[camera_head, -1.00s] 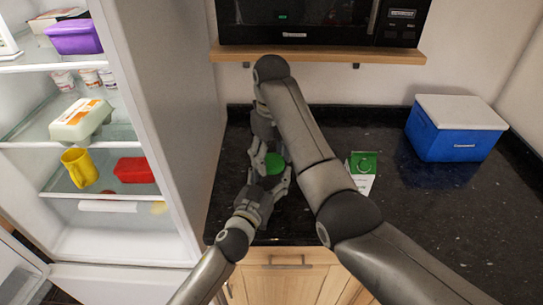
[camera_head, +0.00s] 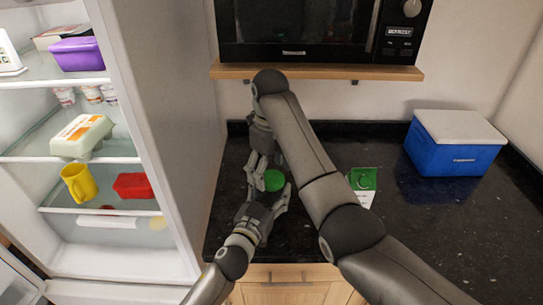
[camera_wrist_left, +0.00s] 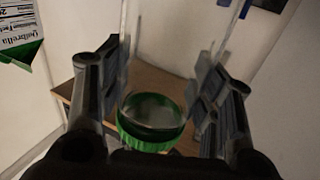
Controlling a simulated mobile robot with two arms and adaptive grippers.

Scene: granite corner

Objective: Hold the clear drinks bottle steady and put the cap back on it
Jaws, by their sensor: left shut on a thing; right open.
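A round green cap (camera_head: 273,181) shows between my two grippers over the counter. In the left wrist view the cap (camera_wrist_left: 150,122) is low in the picture, its hollow underside visible. The clear bottle (camera_wrist_left: 172,62) is hard to make out; faint clear edges run between the fingers. In the head view it is hidden under the cap and grippers. My left gripper (camera_head: 267,200) is shut on the bottle, below the cap. My right gripper (camera_head: 261,168) is open at the far side of the cap. Whether the cap sits fully on the neck I cannot tell.
A blue cooler box (camera_head: 453,155) with a white lid is at the back right. The open fridge (camera_head: 150,110) borders the left, and the microwave shelf (camera_head: 320,73) overhangs the back.

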